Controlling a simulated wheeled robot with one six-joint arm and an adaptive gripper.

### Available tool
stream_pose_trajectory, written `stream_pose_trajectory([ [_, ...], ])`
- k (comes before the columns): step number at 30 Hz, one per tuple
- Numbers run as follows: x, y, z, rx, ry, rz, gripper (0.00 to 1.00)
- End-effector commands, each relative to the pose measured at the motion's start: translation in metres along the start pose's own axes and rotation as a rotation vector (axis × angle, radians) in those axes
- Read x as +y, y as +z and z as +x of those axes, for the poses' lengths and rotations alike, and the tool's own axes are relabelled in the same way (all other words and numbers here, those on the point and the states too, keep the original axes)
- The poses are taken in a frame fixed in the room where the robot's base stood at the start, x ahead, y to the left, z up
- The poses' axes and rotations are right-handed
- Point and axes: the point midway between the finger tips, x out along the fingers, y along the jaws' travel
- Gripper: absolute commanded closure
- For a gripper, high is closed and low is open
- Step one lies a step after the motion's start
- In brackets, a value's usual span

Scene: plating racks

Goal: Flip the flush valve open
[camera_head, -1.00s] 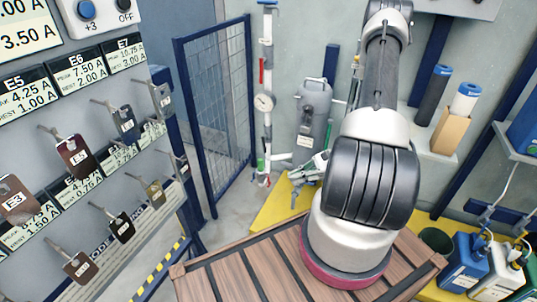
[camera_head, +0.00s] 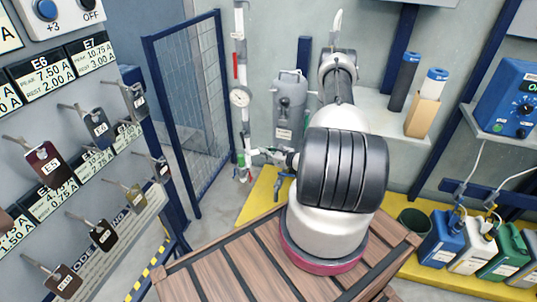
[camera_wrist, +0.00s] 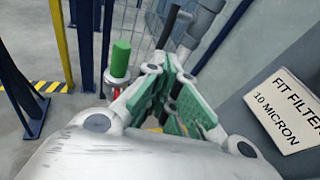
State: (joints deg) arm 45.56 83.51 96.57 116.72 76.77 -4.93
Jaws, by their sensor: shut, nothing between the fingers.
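A white vertical pipe (camera_head: 240,130) with a round gauge stands at the back, by the mesh gate. A green grip (camera_head: 246,160) sits low on it; I take this for the flush valve's handle. In the wrist view a green upright grip (camera_wrist: 121,58) with red below it stands just left of my fingers. My gripper (camera_head: 256,153) is shut and empty, reaching left towards the pipe's lower part. In the wrist view my gripper (camera_wrist: 168,85) shows green finger pads. Whether it touches the handle I cannot tell. A black bar (camera_wrist: 168,27) rises beyond the fingertips.
A grey canister (camera_head: 290,105) stands behind my arm. A filter label (camera_wrist: 285,108) is close on the right in the wrist view. The blue mesh gate (camera_head: 190,110) is left of the pipe. A rack of hanging tags (camera_head: 70,160) fills the left. A slatted wooden surface (camera_head: 225,270) lies below my arm.

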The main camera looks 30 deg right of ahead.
Motion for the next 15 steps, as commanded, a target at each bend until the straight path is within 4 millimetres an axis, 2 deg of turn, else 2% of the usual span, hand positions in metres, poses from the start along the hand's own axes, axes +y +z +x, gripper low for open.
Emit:
stream_pose_trajectory([
  [1, 0.001, 0.000, 0.012, -0.001, 0.005, -0.004, 1.00],
  [6, 0.002, 0.000, 0.048, 0.000, 0.005, -0.003, 1.00],
  [9, 0.001, 0.000, 0.064, -0.001, 0.003, -0.002, 1.00],
  [15, 0.001, 0.000, 0.084, 0.001, 0.003, 0.000, 1.00],
])
